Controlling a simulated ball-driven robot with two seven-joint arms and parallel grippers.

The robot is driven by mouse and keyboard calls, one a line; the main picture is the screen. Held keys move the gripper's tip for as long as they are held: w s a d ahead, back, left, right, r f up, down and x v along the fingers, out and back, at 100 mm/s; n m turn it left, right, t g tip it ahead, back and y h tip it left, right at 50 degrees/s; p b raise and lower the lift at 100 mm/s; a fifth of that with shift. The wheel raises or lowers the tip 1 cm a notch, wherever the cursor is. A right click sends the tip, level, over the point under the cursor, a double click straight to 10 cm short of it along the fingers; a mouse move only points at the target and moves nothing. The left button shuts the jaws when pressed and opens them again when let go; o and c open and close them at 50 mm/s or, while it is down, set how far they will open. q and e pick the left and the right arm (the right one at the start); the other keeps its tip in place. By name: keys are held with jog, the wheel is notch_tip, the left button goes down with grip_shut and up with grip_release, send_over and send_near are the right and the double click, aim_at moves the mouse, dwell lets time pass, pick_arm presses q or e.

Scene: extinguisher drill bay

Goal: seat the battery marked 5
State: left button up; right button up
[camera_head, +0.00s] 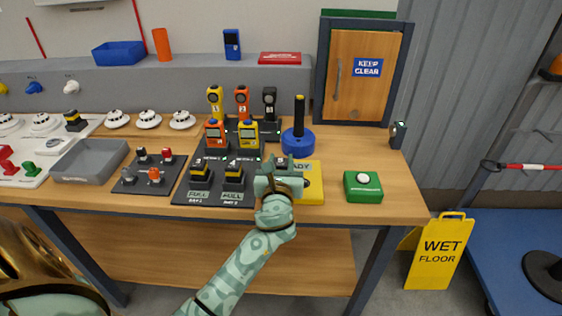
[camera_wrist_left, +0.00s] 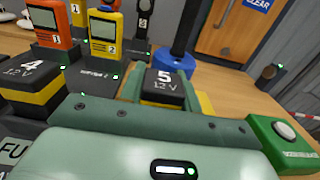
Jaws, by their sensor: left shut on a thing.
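The battery marked 5 (camera_wrist_left: 163,88) has a dark top and sits between the fingers of my left gripper (camera_head: 280,172), which is shut on it. In the head view only a bit of its top (camera_head: 281,162) shows past the gripper. A black charging board (camera_head: 208,198) lies to its left, with two yellow-banded batteries upright in bays labelled FULL; the right one is battery 4 (camera_head: 234,175). The gripper hides the board's right end and the battery's underside, so I cannot tell whether battery 5 touches anything below. My right gripper is not in view.
A yellow READY pad (camera_head: 313,186) lies right of the gripper, then a green button box (camera_head: 362,187). Behind stand a blue-based black post (camera_head: 298,140) and racked meters (camera_head: 248,135). A grey tray (camera_head: 90,160) is left. The table's front edge is close.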

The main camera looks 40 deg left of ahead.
pick_arm(q)
jog(key=o, duration=1.6)
jog(key=shift+r, duration=0.1)
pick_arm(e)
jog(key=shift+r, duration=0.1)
pick_arm(q)
notch_tip(320, 180, up, 7)
jog(key=p, duration=0.7)
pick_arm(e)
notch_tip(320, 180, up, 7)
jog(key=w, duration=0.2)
